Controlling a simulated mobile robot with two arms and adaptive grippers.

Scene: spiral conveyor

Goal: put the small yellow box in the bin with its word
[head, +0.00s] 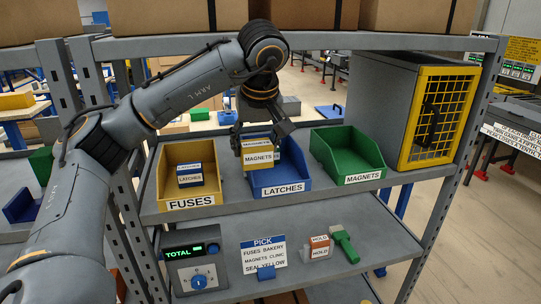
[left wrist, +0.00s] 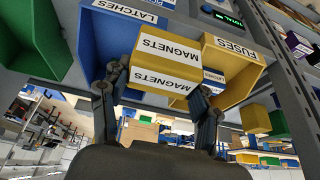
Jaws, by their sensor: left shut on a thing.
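The small yellow box (head: 257,155) has white MAGNETS labels and is held by my left gripper (head: 261,136), its fingers shut on the box's two sides. It is over the blue LATCHES bin (head: 283,191) and hides part of that bin's inside. In the left wrist view the yellow box (left wrist: 167,61) sits between the fingers, in front of the blue bin (left wrist: 92,52). The green MAGNETS bin (head: 362,179) stands to the right and looks empty. The yellow FUSES bin (head: 191,203) stands to the left. My right gripper is not in view.
A small blue box (head: 189,174) labelled LATCHES lies in the FUSES bin. A grey cabinet with a yellow mesh door (head: 440,118) stands right of the bins. An upper shelf (head: 380,41) runs above. The lower shelf holds a control box (head: 197,268) and a PICK sign (head: 263,251).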

